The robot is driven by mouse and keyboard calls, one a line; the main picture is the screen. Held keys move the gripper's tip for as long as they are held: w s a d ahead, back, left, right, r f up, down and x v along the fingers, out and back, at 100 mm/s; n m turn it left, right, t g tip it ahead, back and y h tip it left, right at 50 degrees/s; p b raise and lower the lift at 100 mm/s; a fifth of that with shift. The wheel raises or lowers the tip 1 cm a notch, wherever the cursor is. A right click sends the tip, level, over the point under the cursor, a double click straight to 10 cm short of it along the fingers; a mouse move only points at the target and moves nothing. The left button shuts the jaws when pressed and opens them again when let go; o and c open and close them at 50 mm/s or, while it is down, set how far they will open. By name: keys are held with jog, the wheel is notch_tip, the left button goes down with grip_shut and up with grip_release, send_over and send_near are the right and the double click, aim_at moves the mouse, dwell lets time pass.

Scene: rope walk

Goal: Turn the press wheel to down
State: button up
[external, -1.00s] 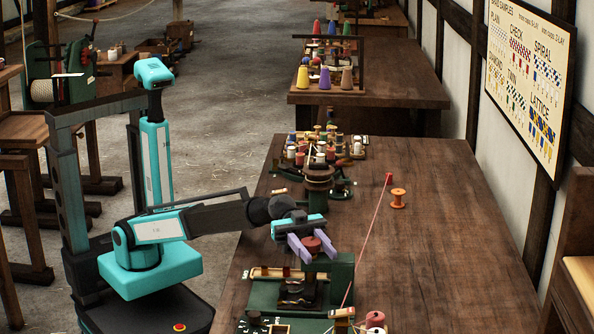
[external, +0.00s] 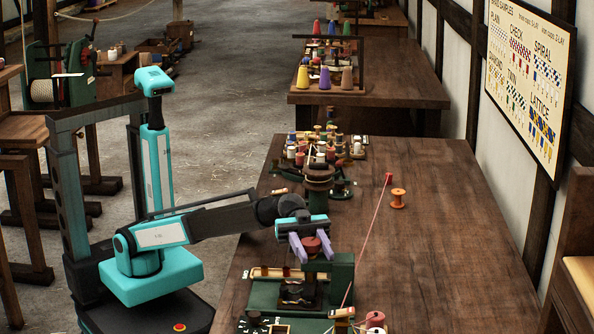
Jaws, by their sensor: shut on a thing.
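The press wheel is a dull red knob (external: 311,244) on top of the dark green press (external: 342,274) near the front of the bench. My gripper (external: 311,247) reaches over the press from the left, with one lavender finger on each side of the wheel. The fingers are shut on the wheel. Part of the wheel's far side is hidden by my gripper. The dark press block (external: 296,292) sits below it. The wheel's exact setting is too small to read.
Several small spools (external: 322,150) stand on a rack behind the press. An orange spool (external: 398,198) stands alone to the right. The bench's right half is mostly clear.

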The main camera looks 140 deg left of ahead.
jog(key=o, duration=1.1)
jog(key=shift+s+r, duration=0.1)
jog(key=shift+r, duration=0.05)
jog(key=shift+c, duration=0.2)
jog(key=shift+s+a, duration=0.1)
jog(key=shift+s, duration=0.05)
jog(key=p+v, duration=0.4)
jog(key=v, duration=0.9)
jog(key=shift+s, duration=0.25)
jog(key=shift+a, duration=0.15)
